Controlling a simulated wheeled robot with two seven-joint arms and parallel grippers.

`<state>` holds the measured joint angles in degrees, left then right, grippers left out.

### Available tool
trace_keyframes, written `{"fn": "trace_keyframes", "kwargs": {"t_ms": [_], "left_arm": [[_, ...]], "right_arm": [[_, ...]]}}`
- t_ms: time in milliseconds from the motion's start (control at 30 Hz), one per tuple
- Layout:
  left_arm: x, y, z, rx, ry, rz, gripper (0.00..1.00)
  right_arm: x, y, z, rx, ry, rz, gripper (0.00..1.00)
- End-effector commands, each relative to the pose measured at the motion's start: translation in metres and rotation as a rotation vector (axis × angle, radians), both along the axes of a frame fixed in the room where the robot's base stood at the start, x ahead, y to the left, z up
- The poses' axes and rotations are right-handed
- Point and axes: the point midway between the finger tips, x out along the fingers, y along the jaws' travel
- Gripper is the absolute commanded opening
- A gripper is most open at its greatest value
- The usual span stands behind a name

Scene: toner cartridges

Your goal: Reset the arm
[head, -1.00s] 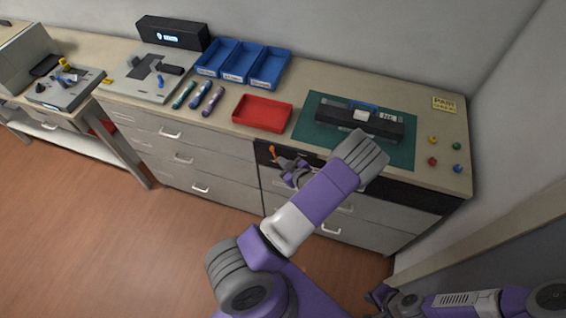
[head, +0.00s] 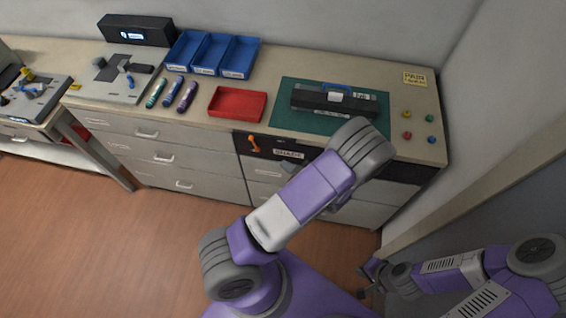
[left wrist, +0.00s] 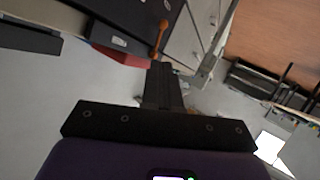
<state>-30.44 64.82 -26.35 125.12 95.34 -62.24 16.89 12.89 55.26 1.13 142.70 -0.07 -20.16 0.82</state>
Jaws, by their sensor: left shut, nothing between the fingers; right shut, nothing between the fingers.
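My left arm rises from the bottom centre of the head view, with its elbow (head: 360,148) in front of the counter's right part. My left gripper is mostly hidden behind that arm in the head view; in the left wrist view its fingers (left wrist: 163,72) are together and empty. They point towards an orange lever (left wrist: 160,38), which also shows on the black front panel in the head view (head: 254,143). I cannot tell the gap between fingers and lever. My right gripper (head: 366,279) is shut and empty at the lower right, low beside the cabinet.
The counter holds a black toner cartridge (head: 335,101) on a green mat (head: 290,120), a red tray (head: 237,104), blue bins (head: 211,54), several coloured tubes (head: 172,90) and small coloured knobs (head: 430,118). A wall stands on the right. The floor before the drawers is clear.

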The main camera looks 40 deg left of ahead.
Motion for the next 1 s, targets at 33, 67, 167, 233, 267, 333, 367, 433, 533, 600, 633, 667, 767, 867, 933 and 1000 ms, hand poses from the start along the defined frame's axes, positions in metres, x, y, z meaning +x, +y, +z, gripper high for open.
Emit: {"fn": "trace_keyframes", "kwargs": {"t_ms": [33,67,167,233,267,333,367,433,533,600,633,667,767,867,933,1000], "left_arm": [[0.0,0.0,0.0,0.0,0.0,0.0,0.0],[0.0,0.0,0.0,0.0,0.0,0.0,0.0],[0.0,0.0,0.0,0.0,0.0,0.0,0.0],[0.0,0.0,0.0,0.0,0.0,0.0,0.0],[0.0,0.0,0.0,0.0,0.0,0.0,0.0],[0.0,0.0,0.0,0.0,0.0,0.0,0.0],[0.0,0.0,0.0,0.0,0.0,0.0,0.0],[0.0,0.0,0.0,0.0,0.0,0.0,0.0],[0.0,0.0,0.0,-0.002,0.002,-0.001,0.0],[0.0,0.0,-0.005,-0.014,0.016,-0.014,0.0],[0.001,0.0,-0.009,-0.025,0.026,-0.027,0.0],[0.001,-0.001,-0.014,-0.04,0.042,-0.044,0.0],[0.002,-0.004,-0.04,-0.123,0.122,-0.133,0.0],[0.0,-0.015,-0.075,-0.243,0.229,-0.264,0.0],[-0.004,-0.027,-0.098,-0.335,0.304,-0.365,0.0],[-0.01,-0.042,-0.119,-0.429,0.375,-0.469,0.0]], "right_arm": [[0.0,0.0,0.0,0.0,0.0,0.0,0.0],[0.0,0.0,0.0,0.0,0.0,0.0,0.0],[0.0,0.0,0.0,0.0,0.0,0.0,0.0],[0.0,0.0,0.0,0.0,0.0,0.0,0.0],[0.0,0.0,0.0,0.0,0.0,0.0,0.0],[0.0,0.0,0.0,0.0,0.0,0.0,0.0],[0.0,0.0,0.0,0.0,0.0,0.0,0.0],[0.0,0.0,0.0,0.0,0.0,0.0,0.0],[0.0,0.0,0.0,0.0,0.0,0.0,0.0],[0.0,0.0,-0.001,0.0,0.0,0.0,0.0],[0.0,0.0,-0.002,0.0,0.0,0.0,0.0],[0.0,0.0,-0.003,0.0,0.0,0.0,0.0],[0.0,0.0,-0.008,0.0,0.0,0.0,0.0],[0.0,0.0,-0.015,0.0,0.0,0.0,0.0],[0.0,0.0,-0.019,0.0,0.0,0.0,0.0],[0.0,0.0,-0.023,0.0,0.0,0.0,0.0]]}}
